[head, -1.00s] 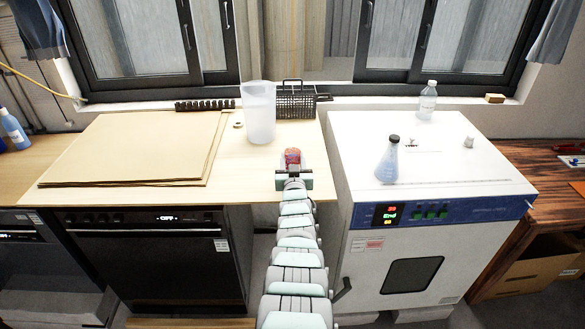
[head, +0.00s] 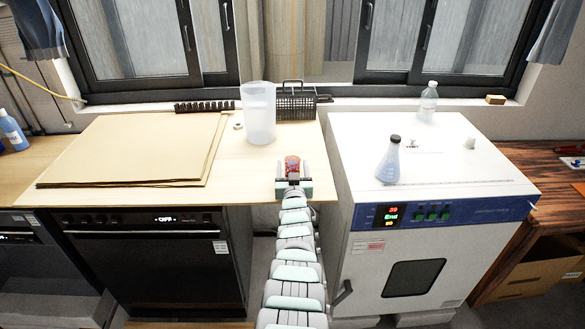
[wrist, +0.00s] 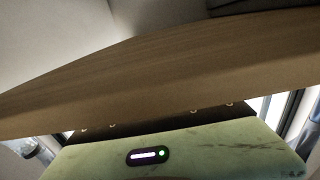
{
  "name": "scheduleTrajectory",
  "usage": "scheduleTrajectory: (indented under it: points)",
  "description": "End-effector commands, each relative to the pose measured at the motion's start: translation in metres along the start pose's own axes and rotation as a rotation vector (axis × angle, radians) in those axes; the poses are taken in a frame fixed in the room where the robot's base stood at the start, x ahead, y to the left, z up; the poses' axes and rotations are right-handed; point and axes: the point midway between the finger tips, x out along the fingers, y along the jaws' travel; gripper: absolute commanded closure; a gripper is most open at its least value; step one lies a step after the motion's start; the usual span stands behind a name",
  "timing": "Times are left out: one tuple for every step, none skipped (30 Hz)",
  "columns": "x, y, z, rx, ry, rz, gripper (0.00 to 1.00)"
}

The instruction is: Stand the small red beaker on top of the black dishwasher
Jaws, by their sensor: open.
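The small red beaker (head: 292,164) shows in the head view near the worktop's front edge, just beyond my gripper. My gripper (head: 292,181) is open, right at the near side of the beaker and partly hiding its lower part. I cannot tell whether the fingers touch it. The black dishwasher (head: 155,265) stands under the left part of the wooden worktop, its front showing a lit display. The wrist view shows a wooden edge and a pale green panel with a small light; neither beaker nor fingers are clear there.
A translucent tall jug (head: 258,113) stands behind the beaker, with a black wire basket (head: 297,103) beside it. Flat brown sheets (head: 135,150) cover the worktop's left. A white oven (head: 435,230) to the right bears a flask (head: 389,162) and a bottle (head: 428,102).

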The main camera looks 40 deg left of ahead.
Motion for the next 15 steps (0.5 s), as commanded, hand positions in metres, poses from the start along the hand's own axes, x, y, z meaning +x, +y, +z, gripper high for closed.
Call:
scheduleTrajectory:
  points:
    - [0.0, 0.0, 0.0, 0.0, 0.0, 0.0, 0.34]
    - [0.0, 0.0, 0.0, 0.0, 0.0, 0.0, 0.34]
    - [0.0, 0.0, -0.001, 0.0, 0.0, 0.0, 0.34]
    - [0.0, 0.0, -0.002, 0.0, 0.0, 0.0, 0.34]
    - [0.0, 0.0, -0.004, 0.0, 0.0, 0.0, 0.34]
    - [-0.001, 0.001, -0.005, 0.001, -0.001, 0.001, 0.34]
    - [-0.002, 0.001, -0.006, 0.002, -0.001, 0.0, 0.34]
    - [-0.004, 0.0, -0.007, 0.004, -0.001, -0.001, 0.34]
    - [-0.007, 0.0, -0.008, 0.004, -0.001, -0.002, 0.34]
    - [-0.01, 0.0, -0.008, 0.004, -0.001, -0.003, 0.34]
    - [-0.013, 0.001, -0.008, 0.005, -0.004, -0.002, 0.34]
    - [-0.018, 0.001, -0.008, 0.005, -0.006, -0.001, 0.34]
    - [-0.022, 0.0, -0.01, 0.004, -0.005, -0.002, 0.34]
    - [-0.026, 0.002, -0.011, 0.004, -0.003, 0.001, 0.34]
    - [-0.033, 0.002, -0.009, 0.001, -0.007, 0.002, 0.34]
